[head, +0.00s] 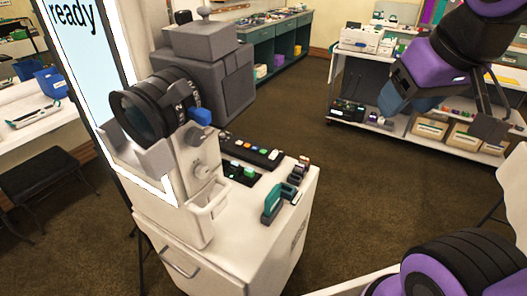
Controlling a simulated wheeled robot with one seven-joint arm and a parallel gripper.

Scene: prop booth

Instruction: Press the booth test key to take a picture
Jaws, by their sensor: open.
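The booth is a white cabinet (255,235) with a large camera lens (145,110) in a grey mount on top. Behind it a lit screen (90,70) shows the word "ready". On the cabinet top lies a black strip (248,150) with several small coloured keys. I cannot tell which one is the test key. A blue knob (200,117) sticks out beside the lens. My gripper (440,118) is at the upper right, open and empty, well to the right of the booth and apart from it.
A grey box-shaped unit (210,65) is behind the lens. A shelf cart (350,90) with boxes is at the back right, a dark stool (45,170) at left. Brown floor is clear between booth and cart.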

